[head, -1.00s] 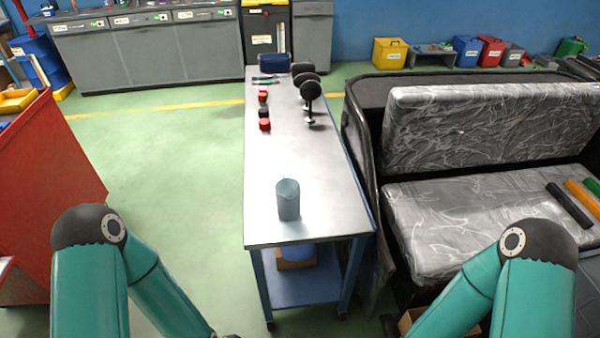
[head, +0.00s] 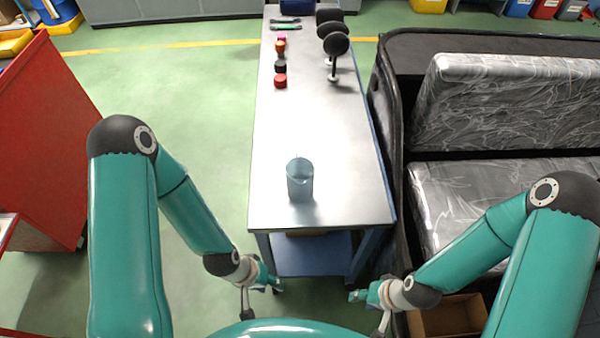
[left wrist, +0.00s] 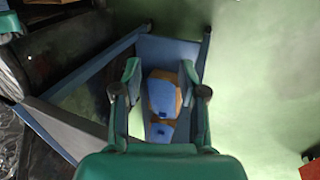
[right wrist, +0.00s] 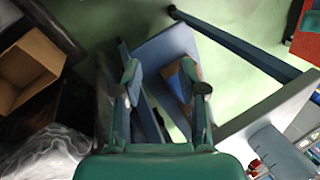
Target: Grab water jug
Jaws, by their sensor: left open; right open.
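The water jug (head: 300,182), a translucent grey-blue cylinder, stands upright near the front end of the metal table (head: 320,130). My left gripper (head: 272,285) is below and to the left of the jug in the head view, in front of the table's left leg. My right gripper (head: 362,296) is below and to the right of it. Both are apart from the jug. The left wrist view shows the left gripper's fingers (left wrist: 160,78) spread and empty. The right wrist view shows the right gripper's fingers (right wrist: 163,78) spread and empty too.
Red and dark caps (head: 280,80) and black round-headed items (head: 335,45) stand further back on the table. A blue lower shelf (head: 312,256) lies under it. The plastic-wrapped seat (head: 470,190) is close on the right, a cardboard box (head: 450,316) below it.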

